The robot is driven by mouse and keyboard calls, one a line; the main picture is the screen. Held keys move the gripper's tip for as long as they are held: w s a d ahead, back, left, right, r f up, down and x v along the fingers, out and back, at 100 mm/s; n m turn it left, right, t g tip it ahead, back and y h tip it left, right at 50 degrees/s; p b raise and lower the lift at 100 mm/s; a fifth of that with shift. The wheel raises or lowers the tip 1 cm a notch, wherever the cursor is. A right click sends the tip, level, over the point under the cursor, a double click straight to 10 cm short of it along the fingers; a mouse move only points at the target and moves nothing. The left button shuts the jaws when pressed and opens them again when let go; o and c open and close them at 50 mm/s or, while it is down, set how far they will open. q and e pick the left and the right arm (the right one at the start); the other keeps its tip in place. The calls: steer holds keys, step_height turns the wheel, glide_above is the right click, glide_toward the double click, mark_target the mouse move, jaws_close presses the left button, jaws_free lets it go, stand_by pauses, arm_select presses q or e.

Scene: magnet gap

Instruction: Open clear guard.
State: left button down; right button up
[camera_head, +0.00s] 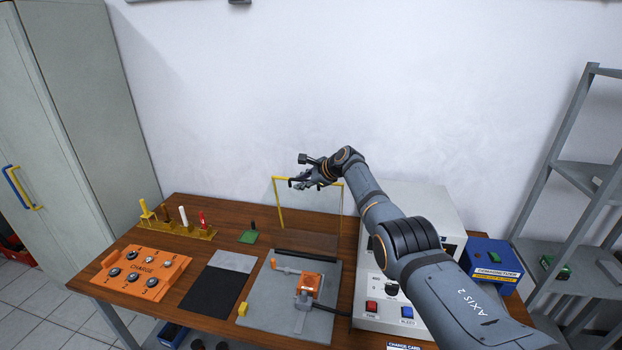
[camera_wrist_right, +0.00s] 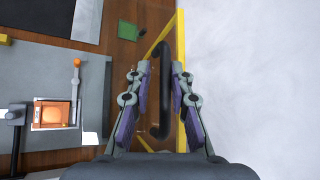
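The clear guard (camera_head: 278,203) has a yellow-edged frame and stands raised, roughly upright, at the back of the grey fixture plate (camera_head: 262,300). Its yellow edge also shows in the right wrist view (camera_wrist_right: 180,38). My right gripper (camera_head: 298,183) is at the guard's top edge. In the right wrist view, its two fingers (camera_wrist_right: 165,95) stand on either side of the guard's black handle (camera_wrist_right: 164,120), with gaps showing between pads and handle. The gripper looks open. My left gripper is not in view.
An orange charge block (camera_head: 143,273) and a yellow tool rack (camera_head: 180,229) are at the left. A dark mat (camera_head: 212,292) lies beside the plate. An orange part (camera_head: 309,283) sits on the plate. A grey machine (camera_head: 372,318) and blue box (camera_head: 490,262) stand right.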

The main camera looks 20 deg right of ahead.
steer(key=v, duration=1.1)
steer(key=shift+s+r, duration=0.2)
steer(key=shift+s, duration=0.05)
steer(key=shift+c, duration=0.2)
